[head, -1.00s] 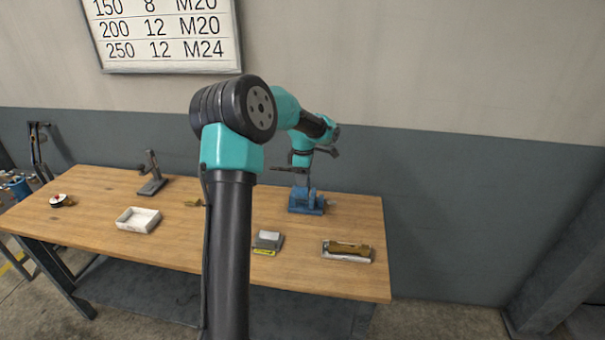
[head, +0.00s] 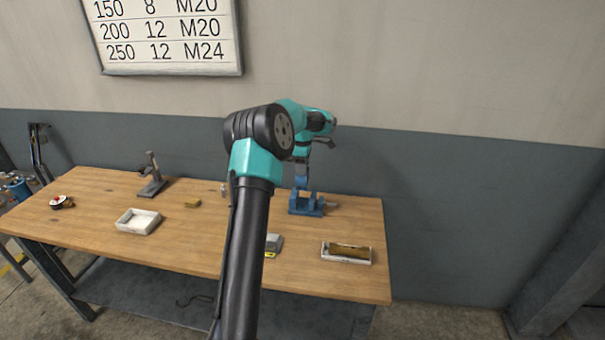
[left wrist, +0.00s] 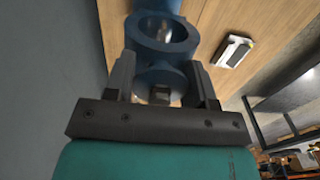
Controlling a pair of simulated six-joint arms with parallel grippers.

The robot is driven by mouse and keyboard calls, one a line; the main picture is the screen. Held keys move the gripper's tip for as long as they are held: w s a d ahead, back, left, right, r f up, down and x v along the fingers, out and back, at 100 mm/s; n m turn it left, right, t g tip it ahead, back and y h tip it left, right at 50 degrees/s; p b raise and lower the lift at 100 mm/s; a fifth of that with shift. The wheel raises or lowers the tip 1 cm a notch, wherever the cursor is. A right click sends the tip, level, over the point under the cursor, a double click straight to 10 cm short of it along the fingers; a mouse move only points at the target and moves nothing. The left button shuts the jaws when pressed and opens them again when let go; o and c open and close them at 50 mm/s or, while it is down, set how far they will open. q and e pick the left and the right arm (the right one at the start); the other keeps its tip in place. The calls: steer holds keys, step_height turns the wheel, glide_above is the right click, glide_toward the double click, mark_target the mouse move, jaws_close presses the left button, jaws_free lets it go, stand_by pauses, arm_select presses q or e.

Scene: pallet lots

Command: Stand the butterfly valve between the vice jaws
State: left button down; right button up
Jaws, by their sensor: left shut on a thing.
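The blue vice (head: 308,208) stands near the back right of the workbench. My left gripper (head: 301,171) is right above it, pointing down. In the left wrist view my left gripper (left wrist: 163,78) is shut on the blue butterfly valve (left wrist: 180,47), with one finger on each side of its neck. The valve's round ring and open bore lie beyond the fingertips, and a square stem end points back to the palm. In the head view the valve (head: 301,184) is small, just over or between the jaws; I cannot tell whether it touches them. My right gripper is out of view.
A white tray with a brown thing (head: 346,253) lies at the front right of the workbench (head: 100,208). A grey and yellow box (head: 273,244) is partly behind my arm.

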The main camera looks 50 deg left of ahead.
arm_select(q)
steer(key=shift+w+a, duration=0.15)
steer(key=shift+f, duration=1.7)
steer(key=shift+f, duration=0.65)
steer(key=shift+c, duration=2.3)
jaws_free()
step_height(320, 180, up, 13)
steer(key=shift+r, duration=0.1)
